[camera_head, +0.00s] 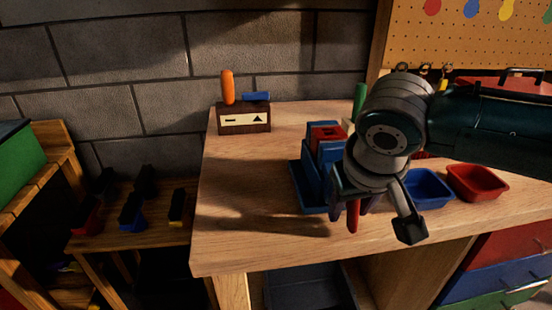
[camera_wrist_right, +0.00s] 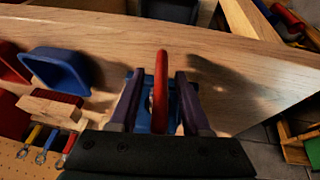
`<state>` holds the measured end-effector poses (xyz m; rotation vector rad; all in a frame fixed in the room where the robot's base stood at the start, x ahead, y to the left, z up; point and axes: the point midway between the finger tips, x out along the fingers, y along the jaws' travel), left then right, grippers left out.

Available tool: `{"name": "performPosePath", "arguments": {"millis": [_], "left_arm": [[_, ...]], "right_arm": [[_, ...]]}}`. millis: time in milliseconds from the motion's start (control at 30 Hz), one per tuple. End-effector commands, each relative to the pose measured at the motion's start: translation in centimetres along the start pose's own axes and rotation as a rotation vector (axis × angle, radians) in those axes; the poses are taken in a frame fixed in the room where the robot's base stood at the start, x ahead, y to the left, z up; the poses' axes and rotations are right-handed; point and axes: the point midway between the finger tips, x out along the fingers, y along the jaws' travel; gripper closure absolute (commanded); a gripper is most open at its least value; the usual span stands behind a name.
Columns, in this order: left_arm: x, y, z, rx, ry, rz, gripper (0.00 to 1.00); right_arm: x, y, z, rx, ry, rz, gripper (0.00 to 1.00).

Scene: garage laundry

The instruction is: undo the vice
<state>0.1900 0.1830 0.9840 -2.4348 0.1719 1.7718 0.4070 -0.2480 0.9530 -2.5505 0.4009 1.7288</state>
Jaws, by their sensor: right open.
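The blue vice (camera_head: 311,180) stands on the wooden workbench near its front edge, with a red block (camera_head: 327,134) at its top. Its red handle (camera_head: 353,217) points toward the front, below my right gripper (camera_head: 354,203). In the right wrist view the red handle (camera_wrist_right: 161,92) runs between the two purple fingers of my right gripper (camera_wrist_right: 159,78), with a gap on each side. The right gripper is open. My right arm and hand hide the right part of the vice in the head view. My left gripper is not in view.
A blue tray (camera_head: 427,189) and a red tray (camera_head: 477,182) sit right of the vice. A wooden box (camera_head: 243,118) holding an orange-handled tool stands at the back left. The bench's left half (camera_head: 240,210) is clear. A low shelf (camera_head: 150,232) with brushes is left.

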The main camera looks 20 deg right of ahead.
Motion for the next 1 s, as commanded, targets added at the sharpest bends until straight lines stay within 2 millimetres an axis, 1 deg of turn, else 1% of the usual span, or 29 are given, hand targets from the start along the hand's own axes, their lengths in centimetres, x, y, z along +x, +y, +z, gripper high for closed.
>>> {"name": "performPosePath", "arguments": {"millis": [167,600,900,1000], "left_arm": [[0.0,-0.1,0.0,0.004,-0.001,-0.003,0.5],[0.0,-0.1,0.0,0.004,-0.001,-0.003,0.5],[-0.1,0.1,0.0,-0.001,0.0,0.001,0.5],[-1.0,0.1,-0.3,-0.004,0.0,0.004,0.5]], "right_arm": [[0.0,0.0,0.0,0.0,0.0,0.0,0.53],[0.0,0.0,0.0,0.0,0.0,0.0,1.0],[-0.1,0.0,0.0,0.0,-0.001,0.002,1.0],[-0.4,0.0,-0.1,-0.01,-0.003,0.031,1.0]]}}
